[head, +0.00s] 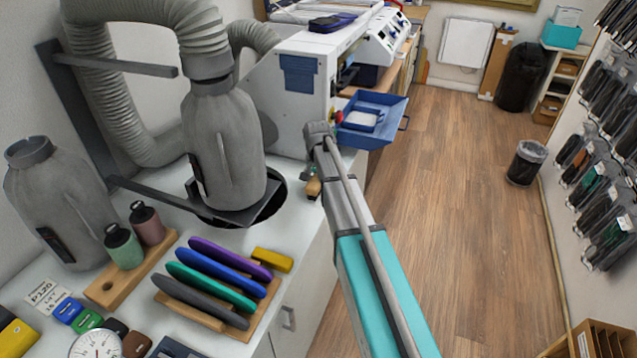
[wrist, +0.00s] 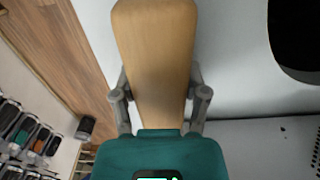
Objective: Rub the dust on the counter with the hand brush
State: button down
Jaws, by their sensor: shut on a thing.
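The hand brush shows as a pale wooden body (wrist: 155,60) filling the middle of the wrist view. My gripper (wrist: 160,103) is shut on it, one finger on each side. In the head view the wooden end of the brush (head: 314,188) shows just below my gripper (head: 311,173), at the right edge of the white counter (head: 287,225). The bristles are hidden, and I cannot tell whether the brush touches the counter. I cannot make out any dust on the counter in either view.
A grey bottle-shaped canister (head: 225,140) with a hose stands over a dark round hole left of my gripper. A rack of coloured pads (head: 215,275) lies in front. A white machine (head: 290,90) with a blue tray (head: 378,112) stands behind. Wooden floor is open at right.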

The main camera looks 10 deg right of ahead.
jog(key=shift+w+a, duration=0.1)
jog(key=shift+a, duration=0.05)
jog(key=shift+w+a, duration=0.6)
jog(key=shift+a, duration=0.2)
jog(key=shift+w+a, duration=0.55)
jog(key=shift+a, duration=0.2)
jog(key=shift+w+d, duration=0.1)
jog(key=shift+w, duration=0.05)
jog(key=shift+w+d, duration=0.4)
jog(key=shift+w, duration=0.1)
jog(key=shift+s, duration=0.1)
jog(key=shift+s+d, duration=0.6)
jog(key=shift+d, duration=0.25)
jog(key=shift+s+d, duration=0.55)
jog(key=shift+d, duration=0.25)
